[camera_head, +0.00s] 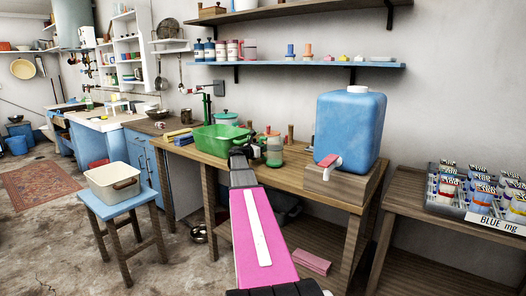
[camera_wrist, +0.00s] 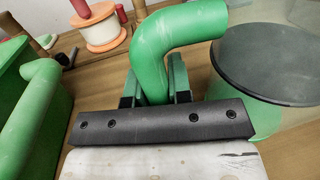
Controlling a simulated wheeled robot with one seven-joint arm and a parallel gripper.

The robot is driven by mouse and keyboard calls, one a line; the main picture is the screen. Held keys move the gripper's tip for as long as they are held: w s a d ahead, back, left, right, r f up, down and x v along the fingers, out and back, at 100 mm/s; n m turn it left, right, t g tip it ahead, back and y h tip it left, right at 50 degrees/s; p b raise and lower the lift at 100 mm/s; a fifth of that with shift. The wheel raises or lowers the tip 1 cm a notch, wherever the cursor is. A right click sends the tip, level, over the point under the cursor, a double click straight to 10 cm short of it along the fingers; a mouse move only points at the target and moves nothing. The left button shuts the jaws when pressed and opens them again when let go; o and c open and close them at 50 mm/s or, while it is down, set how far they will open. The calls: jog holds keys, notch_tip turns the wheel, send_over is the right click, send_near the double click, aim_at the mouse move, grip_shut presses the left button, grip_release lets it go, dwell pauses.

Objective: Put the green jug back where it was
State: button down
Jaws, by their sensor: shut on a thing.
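The green jug (camera_head: 274,154) has a see-through body, a dark round lid (camera_wrist: 268,62) and a thick green handle (camera_wrist: 165,50). In the head view it is at the wooden table's front, just right of my gripper (camera_head: 240,154). In the wrist view my gripper (camera_wrist: 155,92) is shut on the handle's upright part, with the body (camera_wrist: 268,122) to the right. I cannot tell whether the jug's base touches the table top.
A green tub (camera_head: 215,136) stands close on the left; its side shows in the wrist view (camera_wrist: 45,125). A blue water container (camera_head: 348,125) stands to the right on a wooden block (camera_head: 340,188). Shelves hang above.

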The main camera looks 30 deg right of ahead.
jog(key=shift+f, duration=0.6)
jog(key=c, duration=1.1)
grip_release()
jog(key=shift+f, duration=0.1)
jog(key=shift+o, duration=0.2)
